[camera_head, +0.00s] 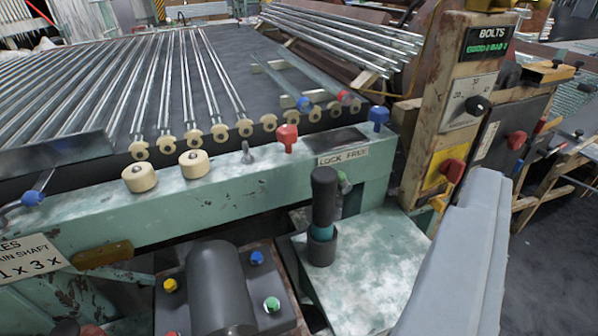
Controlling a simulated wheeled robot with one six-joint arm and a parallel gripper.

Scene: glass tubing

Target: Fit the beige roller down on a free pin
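Two beige rollers sit upright on the green rail (300,166), the left one (139,178) and the right one (194,164). Each is a short drum with a small hole in its top. A bare grey pin (247,153) stands up from the rail just right of the rollers, with nothing on it. No other loose beige roller shows. A large pale grey slab at the lower right looks like part of my gripper (456,262). Its fingertips and anything between them do not show, so I cannot tell if it is open or shut. It is right of the rail and apart from the rollers.
A red knob (287,138) and a blue knob (378,117) stand on the rail right of the pin. A black upright handle (324,197) rises in front of it. Glass tubes (165,80) lie behind, with a control post (462,100) at right. A green plate (375,260) is mostly clear.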

